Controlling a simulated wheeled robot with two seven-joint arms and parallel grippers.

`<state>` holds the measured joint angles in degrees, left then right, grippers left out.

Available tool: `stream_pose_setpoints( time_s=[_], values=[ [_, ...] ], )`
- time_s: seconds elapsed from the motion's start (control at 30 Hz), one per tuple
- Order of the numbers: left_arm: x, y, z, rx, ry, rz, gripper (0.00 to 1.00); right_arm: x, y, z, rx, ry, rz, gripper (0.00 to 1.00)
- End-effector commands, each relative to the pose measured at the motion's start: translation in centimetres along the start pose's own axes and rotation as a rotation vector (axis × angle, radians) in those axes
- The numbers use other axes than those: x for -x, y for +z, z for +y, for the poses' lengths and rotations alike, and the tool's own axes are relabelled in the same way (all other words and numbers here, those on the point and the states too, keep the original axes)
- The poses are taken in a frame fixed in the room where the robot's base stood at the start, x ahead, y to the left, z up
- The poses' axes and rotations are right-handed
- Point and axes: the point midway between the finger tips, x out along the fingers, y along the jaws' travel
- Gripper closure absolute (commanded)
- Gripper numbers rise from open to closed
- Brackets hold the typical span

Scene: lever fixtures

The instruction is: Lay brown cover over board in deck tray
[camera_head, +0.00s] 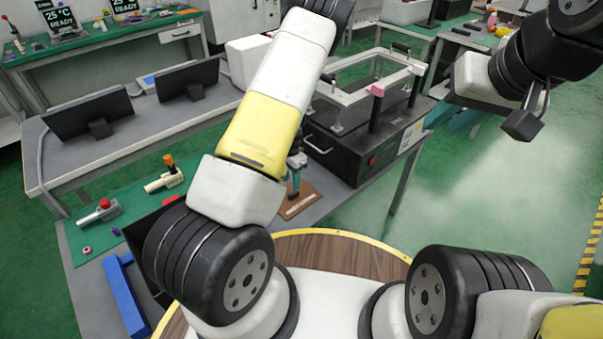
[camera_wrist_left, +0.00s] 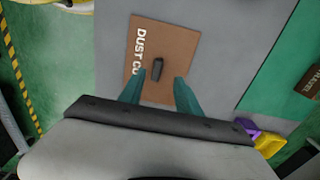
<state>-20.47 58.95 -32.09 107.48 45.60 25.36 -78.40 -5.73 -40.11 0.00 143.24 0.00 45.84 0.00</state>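The brown cover (camera_wrist_left: 147,35), marked "DUST CO…", lies flat on the grey bench in the left wrist view. A black upright handle (camera_wrist_left: 158,67) stands on it. My left gripper (camera_wrist_left: 160,80) is open above the cover, its teal fingers either side of the handle with gaps. In the head view the cover (camera_head: 302,201) shows beside my left arm, with the left gripper (camera_head: 294,174) over it. My right gripper (camera_head: 462,117) is at the upper right, away from the cover; its opening is unclear. I cannot make out the board or the deck tray.
A black machine (camera_head: 343,150) with a raised pale frame (camera_head: 372,77) stands behind the cover. A green mat (camera_head: 128,205) with tools and a blue bar (camera_head: 124,296) are at left. Two dark screens (camera_head: 88,112) stand on the bench.

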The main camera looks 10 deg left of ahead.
Motion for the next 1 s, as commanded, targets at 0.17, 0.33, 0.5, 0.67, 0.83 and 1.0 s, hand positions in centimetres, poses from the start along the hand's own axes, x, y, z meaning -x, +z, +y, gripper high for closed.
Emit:
stream_pose_setpoints(
  time_s=[0.17,0.33,0.5,0.67,0.83,1.0],
  values=[
    [-2.2,-0.2,0.3,0.000,0.001,-0.002,0.60,0.0,0.0,0.0,0.000,0.000,0.000,0.72],
    [-4.8,-0.6,0.5,0.002,0.002,-0.002,0.60,0.0,0.0,0.0,0.000,0.000,0.000,0.72],
    [-5.9,-0.7,0.5,0.002,0.001,0.000,0.60,0.0,0.0,0.0,0.000,0.000,0.000,0.72],
    [-5.9,-0.7,0.5,0.002,0.001,0.001,0.60,0.0,0.0,0.0,0.000,0.000,0.000,0.72],
    [-5.8,-0.7,0.5,0.002,0.001,0.001,0.86,0.0,0.0,0.0,0.000,0.000,0.000,0.72],
    [-5.8,-0.7,0.5,0.002,0.001,0.001,1.00,0.0,0.0,0.0,0.000,0.000,0.000,0.72]
  ],
)
